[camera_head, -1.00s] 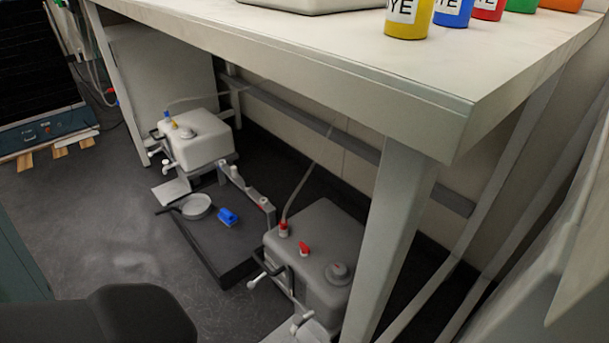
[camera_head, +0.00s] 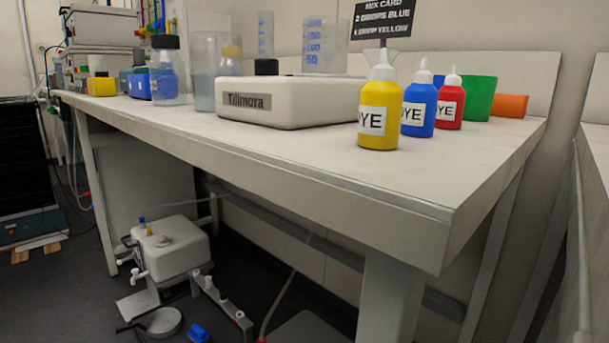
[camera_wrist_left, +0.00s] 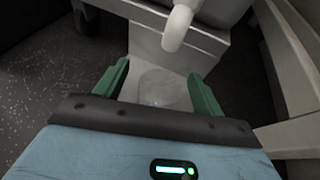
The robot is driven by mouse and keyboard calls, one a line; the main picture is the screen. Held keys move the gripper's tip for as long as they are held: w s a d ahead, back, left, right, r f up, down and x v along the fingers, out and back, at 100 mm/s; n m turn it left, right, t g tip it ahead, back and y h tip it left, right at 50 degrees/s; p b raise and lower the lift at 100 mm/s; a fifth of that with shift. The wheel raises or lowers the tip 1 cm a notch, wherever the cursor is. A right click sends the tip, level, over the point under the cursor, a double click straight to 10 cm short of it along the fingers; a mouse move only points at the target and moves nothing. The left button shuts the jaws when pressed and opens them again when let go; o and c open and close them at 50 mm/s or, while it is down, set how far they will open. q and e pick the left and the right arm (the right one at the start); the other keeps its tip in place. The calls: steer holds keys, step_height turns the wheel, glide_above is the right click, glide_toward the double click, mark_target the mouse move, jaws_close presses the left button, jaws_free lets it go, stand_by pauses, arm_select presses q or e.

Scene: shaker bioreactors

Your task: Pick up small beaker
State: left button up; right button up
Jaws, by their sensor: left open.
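In the left wrist view, my left gripper (camera_wrist_left: 163,88) has two green fingers spread apart. A clear, rounded object (camera_wrist_left: 163,90), which looks like the small beaker, stands between them on a pale platform (camera_wrist_left: 145,52). I cannot tell whether the fingers are level with it or above it; no contact shows. A white spout (camera_wrist_left: 178,28) hangs just beyond it. In the head view, a larger marked beaker (camera_head: 327,45) stands on the bench behind the white Tillimora device (camera_head: 285,101). Neither gripper shows in the head view.
The bench (camera_head: 290,150) carries yellow (camera_head: 378,105), blue (camera_head: 420,105) and red (camera_head: 450,103) dye bottles. Below it, a white tank (camera_head: 172,248) with taps stands on the left. A round pan (camera_head: 162,322) and a blue item (camera_head: 198,333) lie nearby.

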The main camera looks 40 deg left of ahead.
arm_select(q)
steer(key=c, duration=0.4)
steer(key=shift+w, duration=0.1)
steer(key=c, duration=0.7)
steer(key=shift+d+r+p, duration=0.1)
steer(key=shift+r+p, duration=0.7)
steer(key=shift+p, duration=0.15)
steer(key=s+d, duration=0.1)
steer(key=s, duration=0.5)
steer(key=s+d+p, duration=0.1)
steer(key=s, duration=0.5)
steer(key=s+d+f, duration=0.1)
steer(key=s, duration=0.4)
steer(key=shift+s+p, duration=0.4)
steer(key=a+r, duration=0.1)
steer(key=w+a+r, duration=0.1)
steer(key=a+r, duration=0.1)
steer(key=w+a+r, duration=0.1)
steer(key=a+r, duration=0.1)
steer(key=shift+w, duration=0.2)
